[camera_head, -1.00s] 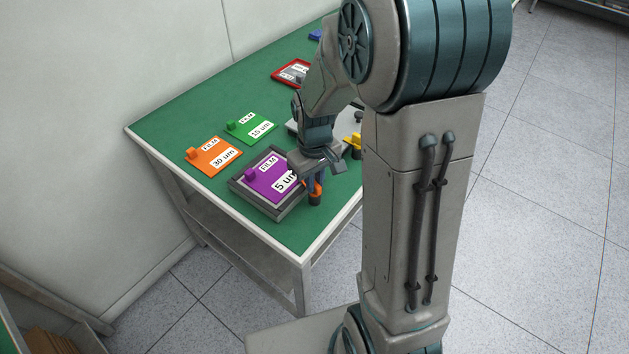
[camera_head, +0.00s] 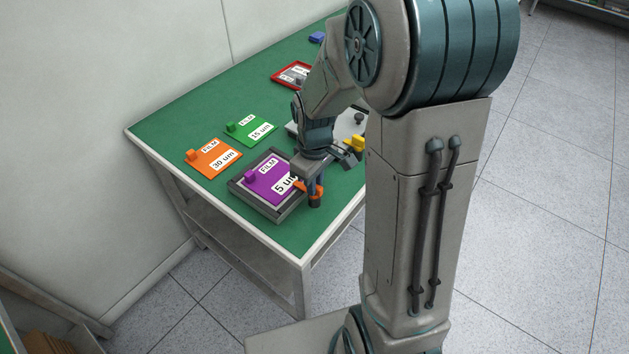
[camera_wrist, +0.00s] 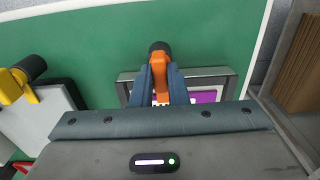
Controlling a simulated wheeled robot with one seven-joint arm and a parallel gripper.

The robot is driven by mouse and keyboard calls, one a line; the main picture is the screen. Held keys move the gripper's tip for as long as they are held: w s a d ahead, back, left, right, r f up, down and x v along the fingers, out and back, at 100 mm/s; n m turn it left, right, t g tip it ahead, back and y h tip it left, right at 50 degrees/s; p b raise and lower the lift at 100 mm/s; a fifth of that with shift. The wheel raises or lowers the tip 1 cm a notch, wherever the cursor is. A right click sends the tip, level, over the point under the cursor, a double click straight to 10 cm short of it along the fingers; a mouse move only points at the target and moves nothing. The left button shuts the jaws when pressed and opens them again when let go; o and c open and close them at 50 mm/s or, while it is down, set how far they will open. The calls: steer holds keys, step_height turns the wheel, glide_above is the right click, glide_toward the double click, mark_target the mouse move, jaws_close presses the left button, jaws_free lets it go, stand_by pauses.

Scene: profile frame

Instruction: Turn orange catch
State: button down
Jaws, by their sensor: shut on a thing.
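The orange catch (camera_head: 318,190) sits on a dark post at the near right side of a grey frame (camera_head: 246,199). Its arm points left, toward the purple film card (camera_head: 262,182) marked 5 um in that frame. My gripper (camera_head: 309,180) is down at the catch and partly hides it. In the wrist view the two fingers (camera_wrist: 161,82) are shut on the orange catch (camera_wrist: 159,58), one on each side. The frame (camera_wrist: 212,77) and a bit of the purple card (camera_wrist: 205,97) show behind the fingers; the catch's lower end is hidden.
An orange card (camera_head: 212,159) and a green card (camera_head: 250,130) lie left of the frame on the green table (camera_head: 180,118). A yellow catch (camera_head: 354,143) stands by a grey plate behind my gripper. A red frame (camera_head: 283,76) lies farther back.

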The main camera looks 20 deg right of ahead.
steer(key=c, duration=1.4)
jaws_free()
steer(key=shift+c, duration=0.2)
steer(key=shift+r, duration=0.15)
step_height(320, 180, up, 14)
steer(key=shift+p, duration=0.35)
steer(key=s+m+t, duration=0.2)
steer(key=s+m, duration=0.5)
steer(key=s, duration=0.6)
steer(key=shift+s+m+t+p, duration=0.3)
steer(key=shift+t+p, duration=0.1)
